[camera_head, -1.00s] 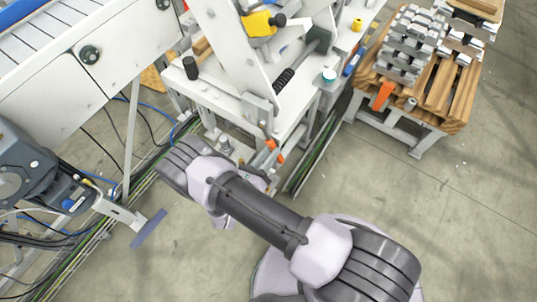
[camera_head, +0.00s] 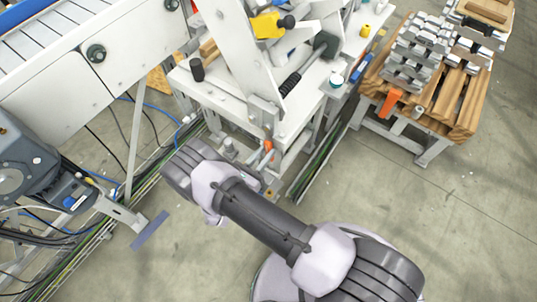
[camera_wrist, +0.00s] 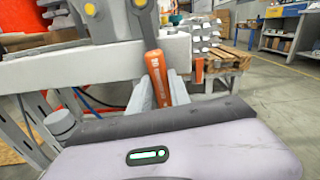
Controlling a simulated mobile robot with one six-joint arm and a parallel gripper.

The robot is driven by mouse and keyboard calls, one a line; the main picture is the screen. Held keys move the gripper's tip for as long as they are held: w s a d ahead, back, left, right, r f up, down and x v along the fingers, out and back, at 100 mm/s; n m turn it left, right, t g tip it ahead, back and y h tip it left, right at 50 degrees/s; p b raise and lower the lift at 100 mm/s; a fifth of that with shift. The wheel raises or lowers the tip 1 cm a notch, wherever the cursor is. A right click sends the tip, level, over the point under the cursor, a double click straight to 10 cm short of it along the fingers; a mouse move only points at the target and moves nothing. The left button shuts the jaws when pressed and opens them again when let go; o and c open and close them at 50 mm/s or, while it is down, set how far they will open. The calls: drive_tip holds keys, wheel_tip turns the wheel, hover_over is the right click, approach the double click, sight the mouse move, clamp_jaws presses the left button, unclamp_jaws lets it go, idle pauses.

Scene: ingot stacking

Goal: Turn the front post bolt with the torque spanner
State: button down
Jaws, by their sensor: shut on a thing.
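The torque spanner (camera_wrist: 155,72) shows in the wrist view as an orange handle, tilted slightly, with its upper end against the front post (camera_wrist: 118,20). My gripper (camera_wrist: 160,88) is shut on this handle, one grey finger on each side. In the head view a small piece of the orange handle (camera_head: 268,149) shows below the post's foot, just above my wrist. The front post bolt cannot be made out clearly; the spanner's upper end and the post's edge are where the view is cut off.
The white bench (camera_head: 235,100) surrounds the post, with a black cylinder (camera_head: 197,69) on its top. A wooden pallet stand (camera_head: 465,115) with stacked ingots (camera_head: 415,50) stands to the right. A conveyor (camera_head: 70,70) is at left. The floor (camera_head: 460,210) is clear at lower right.

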drive_tip(key=shift+w+a, duration=0.1)
drive_tip(key=shift+w+a+m, duration=0.6)
drive_tip(key=shift+a+m, duration=0.15)
drive_tip(key=shift+m, duration=0.55)
drive_tip(key=shift+s+d+n, duration=0.4)
drive_tip(key=shift+d+n, duration=0.1)
drive_tip(key=shift+n, duration=0.2)
drive_tip(key=shift+w+a+r+m, duration=0.1)
drive_tip(key=shift+w+a+m, duration=0.6)
drive_tip(key=shift+m, duration=0.4)
drive_tip(key=shift+a, duration=0.25)
